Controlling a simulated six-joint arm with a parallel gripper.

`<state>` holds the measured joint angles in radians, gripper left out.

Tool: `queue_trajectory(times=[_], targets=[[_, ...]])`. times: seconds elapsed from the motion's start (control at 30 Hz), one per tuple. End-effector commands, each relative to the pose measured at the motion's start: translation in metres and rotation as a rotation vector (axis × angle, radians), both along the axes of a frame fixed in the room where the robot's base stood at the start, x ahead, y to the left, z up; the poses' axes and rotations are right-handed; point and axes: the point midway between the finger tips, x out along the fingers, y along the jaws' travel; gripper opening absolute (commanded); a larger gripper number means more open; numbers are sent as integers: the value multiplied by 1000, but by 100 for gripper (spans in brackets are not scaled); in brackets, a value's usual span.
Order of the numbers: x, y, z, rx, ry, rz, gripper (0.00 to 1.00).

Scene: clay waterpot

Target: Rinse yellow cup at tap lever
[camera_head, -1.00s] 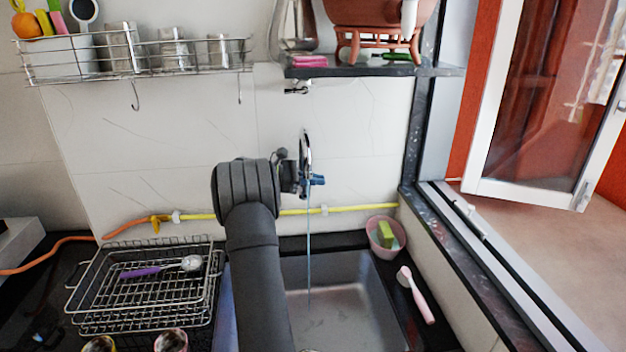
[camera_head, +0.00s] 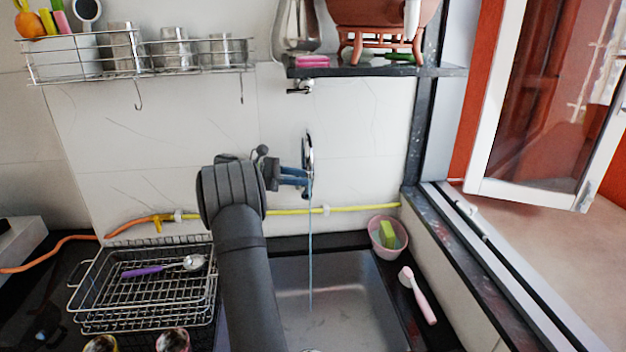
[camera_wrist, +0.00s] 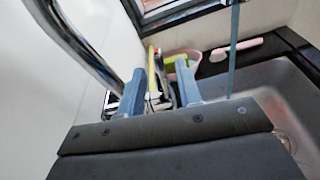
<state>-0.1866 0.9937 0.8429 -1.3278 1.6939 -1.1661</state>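The chrome tap (camera_head: 309,150) is on the tiled wall. A thin stream of water (camera_head: 310,235) falls from it into the sink; the stream also shows in the wrist view (camera_wrist: 233,50). My gripper (camera_head: 304,180) is just left of the tap, its blue fingers level with the tap's lower end. In the wrist view my gripper (camera_wrist: 161,70) has its fingers apart with nothing clearly held between them. I cannot make out the lever separately. A cup with a yellowish rim (camera_head: 100,344), probably the yellow cup, is cut off at the bottom left.
A second cup (camera_head: 173,340) stands beside it. A wire rack (camera_head: 90,300) holds a purple-handled spoon (camera_head: 155,270). The sink basin (camera_head: 345,300) looks empty. A pink bowl with a sponge (camera_head: 376,236) and a pink brush (camera_head: 420,300) sit at its right. A yellow hose (camera_head: 350,208) crosses the wall.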

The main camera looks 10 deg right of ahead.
Motion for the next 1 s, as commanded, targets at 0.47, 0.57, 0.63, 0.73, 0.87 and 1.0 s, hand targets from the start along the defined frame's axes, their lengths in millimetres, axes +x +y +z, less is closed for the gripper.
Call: queue_trajectory(times=[0.47,0.57,0.63,0.73,0.87,1.0], targets=[[0,101,20,0,0,1,32],[0,110,22,0,0,0,32],[0,113,22,0,0,-1,32],[0,114,23,0,1,-1,32],[0,114,23,0,1,-1,32],[0,114,23,-1,-4,0,16]])
